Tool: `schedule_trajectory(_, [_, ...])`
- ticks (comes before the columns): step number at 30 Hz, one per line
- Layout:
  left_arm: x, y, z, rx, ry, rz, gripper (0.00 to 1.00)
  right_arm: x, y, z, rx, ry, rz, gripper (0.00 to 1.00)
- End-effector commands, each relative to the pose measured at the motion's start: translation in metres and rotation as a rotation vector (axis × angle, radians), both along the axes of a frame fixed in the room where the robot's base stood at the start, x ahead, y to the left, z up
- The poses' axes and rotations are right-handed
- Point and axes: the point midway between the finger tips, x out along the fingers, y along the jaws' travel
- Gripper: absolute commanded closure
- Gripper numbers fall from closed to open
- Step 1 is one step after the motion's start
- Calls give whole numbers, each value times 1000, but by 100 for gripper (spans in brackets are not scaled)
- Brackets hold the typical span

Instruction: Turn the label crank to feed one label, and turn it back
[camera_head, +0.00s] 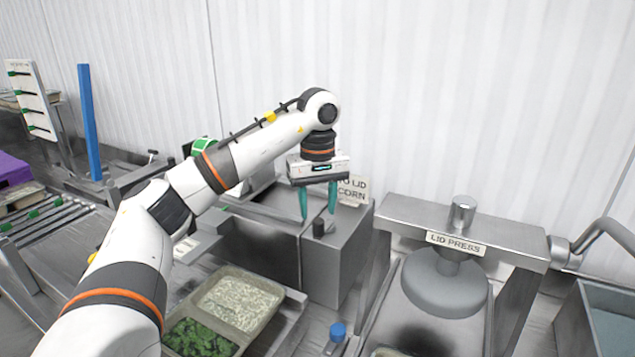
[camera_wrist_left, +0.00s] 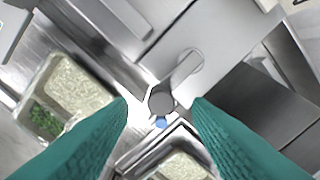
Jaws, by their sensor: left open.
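The label crank shows in the left wrist view as a short grey arm with a round dark knob (camera_wrist_left: 162,99) at its end. In the left wrist view the fingertips (camera_wrist_left: 161,100) lie on either side of the knob, with gaps showing. Contact with the knob cannot be seen. My right gripper is in neither view.
A tray of rice and greens (camera_head: 262,338) sits in front of the box. The lid press (camera_head: 447,283) stands to the right, with a blue-capped item (camera_head: 338,331) between. A sign (camera_head: 353,190) stands behind the gripper. A blue post (camera_head: 90,122) and rollers (camera_head: 45,228) are at left.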

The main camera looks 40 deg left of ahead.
Motion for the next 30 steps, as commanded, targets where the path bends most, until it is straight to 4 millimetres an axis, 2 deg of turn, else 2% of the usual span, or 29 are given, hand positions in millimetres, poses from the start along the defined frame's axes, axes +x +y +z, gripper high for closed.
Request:
schedule_trajectory(3, [1,0,32,1,-6,0,55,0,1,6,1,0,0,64])
schedule_trajectory(6, [0,0,50,1,-4,0,55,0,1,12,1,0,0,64])
schedule_trajectory(12, [0,1,73,1,-3,0,55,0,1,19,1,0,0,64])
schedule_trajectory(30, [0,0,77,0,0,0,55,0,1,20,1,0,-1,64])
